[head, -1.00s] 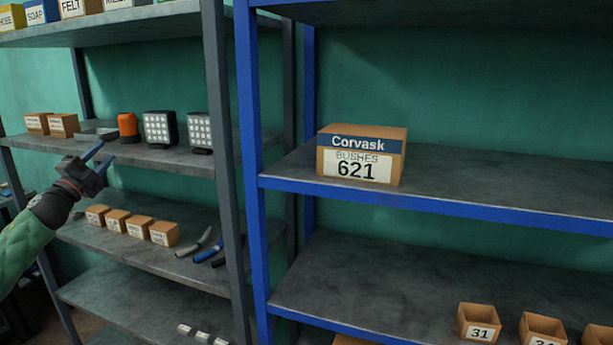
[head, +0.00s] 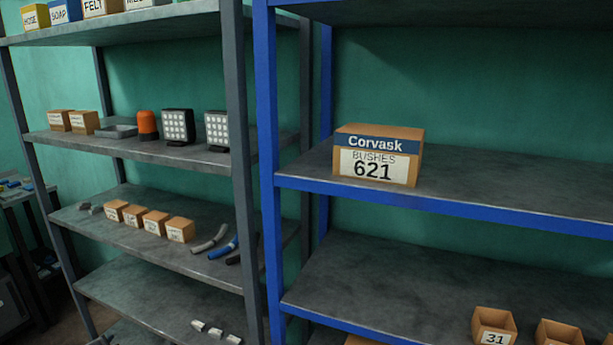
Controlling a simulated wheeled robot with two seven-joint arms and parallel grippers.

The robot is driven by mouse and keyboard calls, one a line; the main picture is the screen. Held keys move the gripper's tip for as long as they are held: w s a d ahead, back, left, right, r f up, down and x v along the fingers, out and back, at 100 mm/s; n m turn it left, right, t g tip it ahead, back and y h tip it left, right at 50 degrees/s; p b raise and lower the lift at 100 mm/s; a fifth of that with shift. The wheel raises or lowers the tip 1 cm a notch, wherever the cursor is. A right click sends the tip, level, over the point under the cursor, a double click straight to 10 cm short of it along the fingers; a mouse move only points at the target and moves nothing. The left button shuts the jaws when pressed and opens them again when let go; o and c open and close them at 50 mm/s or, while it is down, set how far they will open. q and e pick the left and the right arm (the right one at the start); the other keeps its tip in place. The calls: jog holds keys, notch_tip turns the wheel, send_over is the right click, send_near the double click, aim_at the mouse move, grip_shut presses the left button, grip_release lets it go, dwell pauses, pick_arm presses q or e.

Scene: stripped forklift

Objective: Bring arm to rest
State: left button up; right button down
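Neither of my grippers shows clearly in the head view now. A small dark shape sits at the bottom left edge, too little of it to tell what it is. A brown box (head: 378,157) labelled Corvask Bushes 621 stands upright on the upper shelf (head: 480,190) of the blue rack, near its left post. Nothing touches the box.
The grey rack (head: 240,140) on the left holds an orange beacon (head: 148,125), two work lamps (head: 177,126), a shallow tray (head: 117,131), small brown boxes (head: 180,230) and hoses (head: 222,246). Open bins (head: 494,327) stand on the lower blue shelf. The blue shelf right of the Corvask box is clear.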

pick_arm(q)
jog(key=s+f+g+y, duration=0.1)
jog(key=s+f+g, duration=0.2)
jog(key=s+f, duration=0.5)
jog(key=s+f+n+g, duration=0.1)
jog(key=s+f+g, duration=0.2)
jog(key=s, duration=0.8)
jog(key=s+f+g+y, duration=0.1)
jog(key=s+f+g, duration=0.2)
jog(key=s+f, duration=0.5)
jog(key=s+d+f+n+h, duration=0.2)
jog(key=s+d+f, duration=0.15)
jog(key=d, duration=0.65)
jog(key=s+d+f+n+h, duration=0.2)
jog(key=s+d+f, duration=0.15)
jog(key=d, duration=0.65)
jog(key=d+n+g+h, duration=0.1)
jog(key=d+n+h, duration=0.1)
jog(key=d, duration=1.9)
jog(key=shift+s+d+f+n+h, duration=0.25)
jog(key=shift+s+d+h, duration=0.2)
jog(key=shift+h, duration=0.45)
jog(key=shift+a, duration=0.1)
